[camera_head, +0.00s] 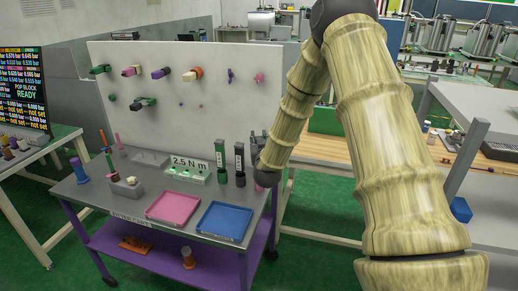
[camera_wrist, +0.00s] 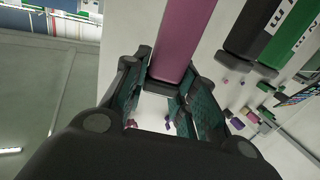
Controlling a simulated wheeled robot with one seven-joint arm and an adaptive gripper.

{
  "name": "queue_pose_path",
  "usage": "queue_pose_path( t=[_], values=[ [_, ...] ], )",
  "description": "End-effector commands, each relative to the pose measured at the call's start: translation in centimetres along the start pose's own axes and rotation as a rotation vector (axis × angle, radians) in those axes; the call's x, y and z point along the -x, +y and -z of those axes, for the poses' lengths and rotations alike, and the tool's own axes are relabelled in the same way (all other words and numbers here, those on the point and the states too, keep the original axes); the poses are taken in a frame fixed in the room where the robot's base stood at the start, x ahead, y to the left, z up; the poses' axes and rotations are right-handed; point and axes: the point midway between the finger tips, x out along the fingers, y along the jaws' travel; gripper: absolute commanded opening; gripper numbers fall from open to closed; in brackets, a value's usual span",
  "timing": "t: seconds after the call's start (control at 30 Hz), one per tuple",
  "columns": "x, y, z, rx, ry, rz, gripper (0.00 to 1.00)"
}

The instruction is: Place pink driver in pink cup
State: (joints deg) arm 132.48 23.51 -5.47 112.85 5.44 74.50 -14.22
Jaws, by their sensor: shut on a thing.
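In the wrist view my gripper (camera_wrist: 165,75) is shut on a mauve-pink bar (camera_wrist: 185,30), which looks like the pink driver's handle. The bar runs from between the fingertips to the top edge of the picture, and its far end is out of view. In the head view my gripper is mostly hidden behind my arm, near the right end of the cart, and the held driver cannot be made out. I cannot pick out a pink cup for certain. A purple stand (camera_head: 80,172) is at the cart's left end.
The grey cart (camera_head: 130,205) bears a pink tray (camera_head: 173,208), a blue tray (camera_head: 224,221) and a 2.5 N m block (camera_head: 189,170). Black-and-green upright tools (camera_head: 220,158) stand close to my gripper. A white panel (camera_head: 180,120) with hanging tools rises behind.

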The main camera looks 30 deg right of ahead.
Motion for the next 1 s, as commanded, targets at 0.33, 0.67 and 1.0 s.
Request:
queue_pose_path(
  t=[0.33,0.67,1.0],
  values=[
    [-0.1,-0.1,-3.2,0.0,-0.001,-0.001,0.0],
    [-0.1,-0.1,-3.8,0.0,0.001,-0.001,0.0],
    [0.0,-0.1,-4.0,0.0,0.0,-0.001,0.49]
  ],
)
